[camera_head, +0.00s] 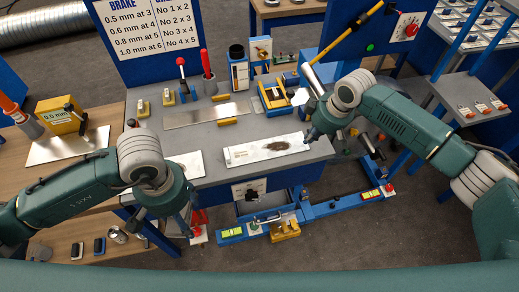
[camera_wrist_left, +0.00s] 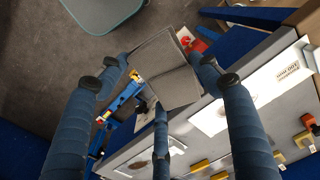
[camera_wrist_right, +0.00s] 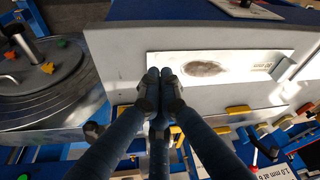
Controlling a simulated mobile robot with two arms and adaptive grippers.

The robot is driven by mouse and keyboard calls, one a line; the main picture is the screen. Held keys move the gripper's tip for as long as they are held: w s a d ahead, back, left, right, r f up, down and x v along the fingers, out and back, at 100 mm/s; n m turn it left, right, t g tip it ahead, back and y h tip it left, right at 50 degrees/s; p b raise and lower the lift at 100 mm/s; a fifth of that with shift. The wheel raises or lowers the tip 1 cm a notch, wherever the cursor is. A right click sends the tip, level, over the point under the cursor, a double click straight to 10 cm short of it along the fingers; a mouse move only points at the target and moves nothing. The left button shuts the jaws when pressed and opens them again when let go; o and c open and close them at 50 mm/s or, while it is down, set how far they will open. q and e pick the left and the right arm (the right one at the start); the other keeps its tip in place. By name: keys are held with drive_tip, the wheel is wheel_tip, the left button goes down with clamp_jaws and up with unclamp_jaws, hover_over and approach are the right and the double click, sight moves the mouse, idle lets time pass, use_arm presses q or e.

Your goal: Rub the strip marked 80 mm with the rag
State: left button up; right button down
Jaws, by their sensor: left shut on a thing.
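My left gripper (camera_head: 187,222) hangs in front of the bench's near edge. In the left wrist view, its fingers (camera_wrist_left: 163,80) are shut on a flat grey square, which looks like the rag (camera_wrist_left: 168,68). My right gripper (camera_wrist_right: 157,78) is shut and empty at the smudged strip's edge.
A bare metal plate (camera_head: 205,115) lies behind the strips. Blocks and tools stand along the bench's back below a sign board (camera_head: 150,25). A yellow block marked 0.5 mm (camera_head: 60,120) stands on the left table. A blue frame (camera_head: 330,205) sticks out low in front.

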sight(305, 147)
use_arm(q)
drive_tip(key=shift+f+b, duration=0.8)
drive_tip(key=shift+b, duration=0.05)
use_arm(e)
drive_tip(key=shift+f, duration=1.75)
use_arm(q)
drive_tip(key=shift+r, duration=0.1)
use_arm(e)
drive_tip(key=shift+r, duration=0.1)
use_arm(q)
wheel_tip(305, 147, up, 6)
drive_tip(key=p, duration=0.6)
use_arm(e)
wheel_tip(305, 147, up, 6)
